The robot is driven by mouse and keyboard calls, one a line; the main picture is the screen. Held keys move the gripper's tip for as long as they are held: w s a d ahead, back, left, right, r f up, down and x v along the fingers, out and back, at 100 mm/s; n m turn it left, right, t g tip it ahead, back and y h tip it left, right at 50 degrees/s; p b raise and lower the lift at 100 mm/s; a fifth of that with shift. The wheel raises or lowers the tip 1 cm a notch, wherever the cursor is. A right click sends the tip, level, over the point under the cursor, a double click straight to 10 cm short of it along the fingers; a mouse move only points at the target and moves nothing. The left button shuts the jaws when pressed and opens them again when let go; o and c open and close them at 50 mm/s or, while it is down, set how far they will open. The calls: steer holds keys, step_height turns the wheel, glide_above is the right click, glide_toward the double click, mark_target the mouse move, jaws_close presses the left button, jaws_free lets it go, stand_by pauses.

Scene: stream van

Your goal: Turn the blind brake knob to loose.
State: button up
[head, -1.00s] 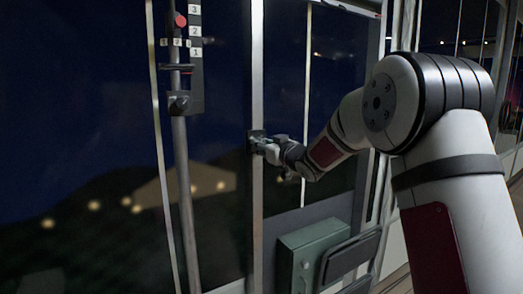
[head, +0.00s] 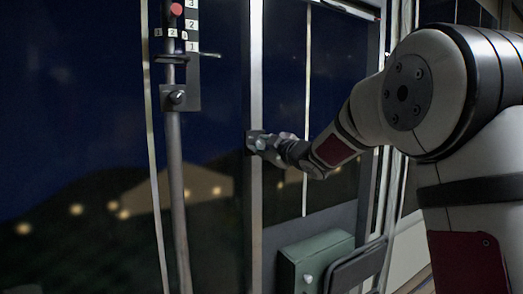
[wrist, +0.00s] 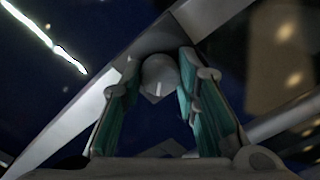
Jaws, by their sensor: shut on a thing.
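A round light-grey knob (wrist: 158,75) with a pale pointer mark sits on a dark mount on the grey window post. In the head view, its small dark plate (head: 250,138) shows on the post, with the knob mostly hidden by my gripper (head: 263,145). In the wrist view, the teal-padded fingers of my gripper (wrist: 160,68) stand on either side of the knob and are shut on it. No label is readable at this knob, so I cannot read its setting.
Left of the post, a pole (head: 174,170) carries another dark knob (head: 177,97) on a plate, a red-tipped part (head: 176,9) and a numbered scale (head: 192,25). A green box (head: 318,258) stands below right. Dark window glass lies behind.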

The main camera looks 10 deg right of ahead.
stand_by(0.3)
steer(key=o, duration=1.2)
steer(key=shift+c, duration=0.2)
steer(key=v, duration=1.2)
